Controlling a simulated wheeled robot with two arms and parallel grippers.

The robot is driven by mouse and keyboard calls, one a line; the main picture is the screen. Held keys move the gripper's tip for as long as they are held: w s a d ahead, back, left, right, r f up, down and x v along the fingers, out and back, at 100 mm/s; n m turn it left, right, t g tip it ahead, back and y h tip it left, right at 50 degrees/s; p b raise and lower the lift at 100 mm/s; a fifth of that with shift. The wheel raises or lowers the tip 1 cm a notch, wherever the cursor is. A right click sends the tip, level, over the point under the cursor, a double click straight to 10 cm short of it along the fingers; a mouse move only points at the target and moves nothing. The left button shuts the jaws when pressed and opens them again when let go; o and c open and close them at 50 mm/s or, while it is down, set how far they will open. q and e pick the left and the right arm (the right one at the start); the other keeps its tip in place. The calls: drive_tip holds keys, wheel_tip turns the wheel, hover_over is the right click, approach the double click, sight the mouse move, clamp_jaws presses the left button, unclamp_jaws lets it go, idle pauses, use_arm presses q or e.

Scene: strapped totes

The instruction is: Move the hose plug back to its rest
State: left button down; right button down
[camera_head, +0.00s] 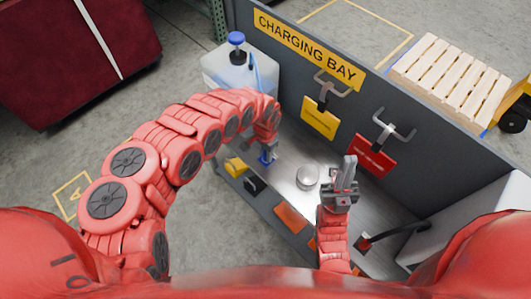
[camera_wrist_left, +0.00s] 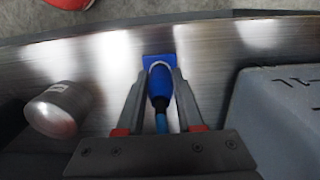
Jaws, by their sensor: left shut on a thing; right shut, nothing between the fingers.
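The blue hose plug (camera_wrist_left: 160,86) is between the fingers of my left gripper (camera_wrist_left: 161,92) in the left wrist view, with a lighter blue hose (camera_wrist_left: 161,121) trailing from it toward the wrist. A flat blue square piece (camera_wrist_left: 157,60) shows at the plug's far end, against the metal benchtop; whether they touch is unclear. In the head view my left gripper (camera_head: 268,148) points down at the bench, with blue (camera_head: 267,158) at its tips. My right gripper (camera_head: 345,172) is shut and empty, pointing up over the bench's right part.
A metal cylinder (camera_head: 307,177) stands between the grippers. A pale jug with a blue cap (camera_head: 240,68) stands at the bench's left end. Yellow (camera_head: 319,118) and red (camera_head: 373,154) tags hang on the back panel.

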use_arm(q)
drive_tip(key=shift+f+b, duration=0.5)
drive_tip(key=shift+f, duration=0.1)
drive_tip(key=shift+c, duration=2.3)
unclamp_jaws()
wheel_tip(320, 180, up, 18)
drive_tip(key=p, duration=0.3)
drive_tip(key=shift+f, duration=0.2)
